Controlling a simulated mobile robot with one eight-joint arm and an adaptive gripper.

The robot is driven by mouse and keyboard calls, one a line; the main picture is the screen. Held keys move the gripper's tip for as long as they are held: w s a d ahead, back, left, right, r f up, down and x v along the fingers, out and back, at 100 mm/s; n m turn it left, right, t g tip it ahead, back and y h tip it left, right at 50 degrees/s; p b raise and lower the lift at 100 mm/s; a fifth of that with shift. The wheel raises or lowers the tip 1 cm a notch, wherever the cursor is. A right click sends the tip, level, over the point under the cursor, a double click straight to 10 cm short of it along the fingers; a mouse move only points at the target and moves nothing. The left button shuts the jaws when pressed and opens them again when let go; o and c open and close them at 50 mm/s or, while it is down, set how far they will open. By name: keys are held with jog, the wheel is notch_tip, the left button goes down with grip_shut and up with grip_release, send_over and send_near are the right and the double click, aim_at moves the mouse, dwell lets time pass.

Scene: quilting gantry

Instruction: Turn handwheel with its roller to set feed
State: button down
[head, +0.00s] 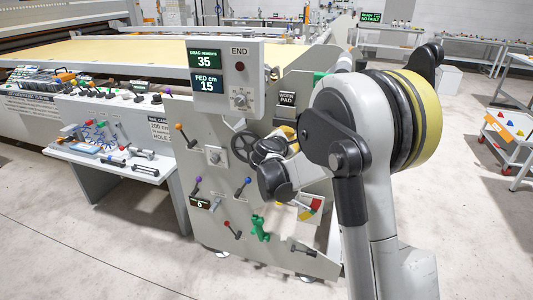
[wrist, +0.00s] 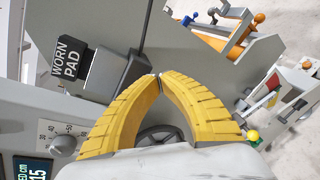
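My gripper (wrist: 158,77) has two yellow ribbed fingers whose tips meet, with nothing visible between the tips.
The control box (head: 253,78) juts out above the wheel with a dial. The WORN PAD block (head: 286,101) is close to its upper right. Several coloured levers and a green handle (head: 259,228) stick out below. A tool bench (head: 105,158) stands left; open floor lies in front.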

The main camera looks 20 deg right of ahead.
jog(key=s+a+m+g+y+p, duration=0.1)
jog(key=a+m+y+p, duration=0.3)
jog(key=m, duration=1)
jog(key=m+g+y+p, duration=0.1)
jog(key=m+y+p, duration=0.35)
jog(key=m, duration=0.95)
jog(key=w+a+f+y+b, duration=0.1)
jog(key=w+a+f+b, duration=0.1)
jog(key=w+f+b, duration=0.5)
jog(key=shift+w+a+f, duration=0.3)
jog(key=shift+f, duration=1.7)
jog(key=shift+y, duration=0.25)
